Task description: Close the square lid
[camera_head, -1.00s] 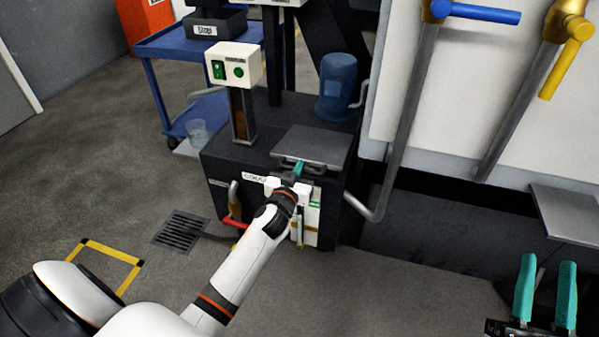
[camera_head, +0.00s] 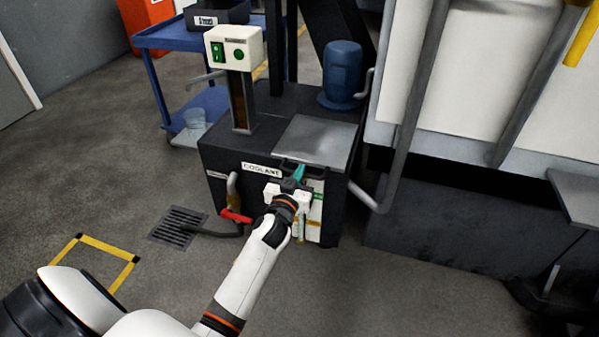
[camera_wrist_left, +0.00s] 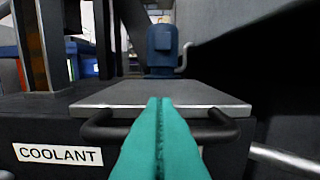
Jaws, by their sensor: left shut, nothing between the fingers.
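The square lid (camera_head: 318,140) is a flat grey plate on top of the dark coolant tank (camera_head: 222,157). It lies nearly level in the head view; I cannot tell whether it is fully seated. The lid also shows in the wrist view (camera_wrist_left: 120,93), with a dark bar handle (camera_wrist_left: 100,130) at its front edge. My left gripper (camera_head: 300,170) is at the lid's front edge. Its teal fingers (camera_wrist_left: 160,103) are shut together, empty, in front of the handle's middle and hide that part. I cannot tell whether they touch it. My right gripper is out of view.
A control box on a post (camera_head: 236,50) stands left of the lid, and a blue motor (camera_head: 341,75) behind it. A grey pipe (camera_head: 370,195) is close on the right. A red-handled valve (camera_head: 237,216) sits low on the tank's front. Floor at left is mostly clear.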

